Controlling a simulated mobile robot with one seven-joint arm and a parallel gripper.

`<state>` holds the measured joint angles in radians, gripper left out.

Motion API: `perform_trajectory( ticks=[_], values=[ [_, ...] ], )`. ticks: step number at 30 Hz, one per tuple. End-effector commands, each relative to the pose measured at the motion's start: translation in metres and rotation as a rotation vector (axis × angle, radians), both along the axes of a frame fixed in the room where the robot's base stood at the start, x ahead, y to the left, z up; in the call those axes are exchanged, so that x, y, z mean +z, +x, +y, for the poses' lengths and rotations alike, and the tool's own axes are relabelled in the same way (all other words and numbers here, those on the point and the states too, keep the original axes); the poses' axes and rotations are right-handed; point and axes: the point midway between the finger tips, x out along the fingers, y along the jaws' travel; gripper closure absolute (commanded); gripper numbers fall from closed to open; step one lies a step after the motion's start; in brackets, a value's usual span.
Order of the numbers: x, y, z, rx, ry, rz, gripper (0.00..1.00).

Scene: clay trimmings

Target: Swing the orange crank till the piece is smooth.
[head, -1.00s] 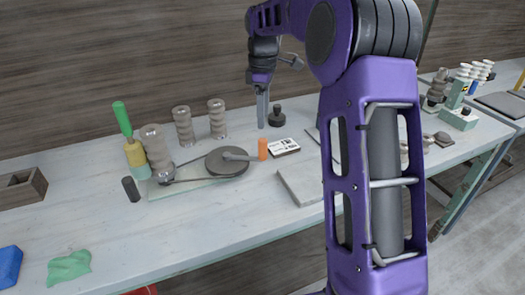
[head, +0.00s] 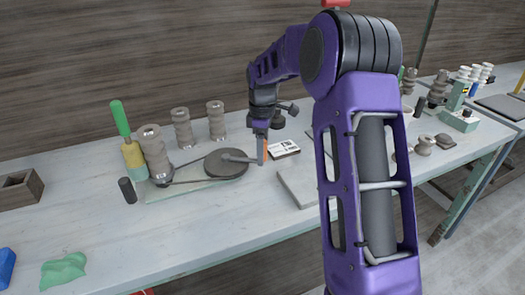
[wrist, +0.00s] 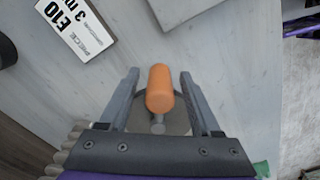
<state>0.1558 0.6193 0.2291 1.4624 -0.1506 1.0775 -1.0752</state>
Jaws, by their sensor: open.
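The orange crank handle (wrist: 160,90) stands upright between the spread fingers of my gripper (wrist: 158,95) in the wrist view, with a gap on each side. In the head view, my gripper (head: 262,150) is down at the handle and its fingers hide most of it. The crank arm (head: 238,158) runs from the handle to a dark round wheel (head: 224,166). A belt links this wheel to a small pulley at the left. A ribbed grey-brown piece (head: 155,153) stands at that pulley; its surface shows clear rings.
A green-handled tool with a yellow block (head: 132,153) stands close left of the piece. Two more ribbed pieces (head: 183,130) stand behind. A printed card (head: 284,149) lies right of the handle, near a grey slab (head: 298,184).

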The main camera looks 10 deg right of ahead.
Motion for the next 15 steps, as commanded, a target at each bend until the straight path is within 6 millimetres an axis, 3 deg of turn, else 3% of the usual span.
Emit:
perform_trajectory(
  ticks=[1, 11, 15],
  values=[
    [0.0002, 0.0000, 0.0001, 0.000, 0.000, 0.000, 0.39],
    [0.0005, 0.0001, 0.0001, 0.000, 0.000, 0.000, 0.99],
    [0.0006, 0.0002, 0.0001, 0.000, 0.001, 0.000, 1.00]
  ],
)
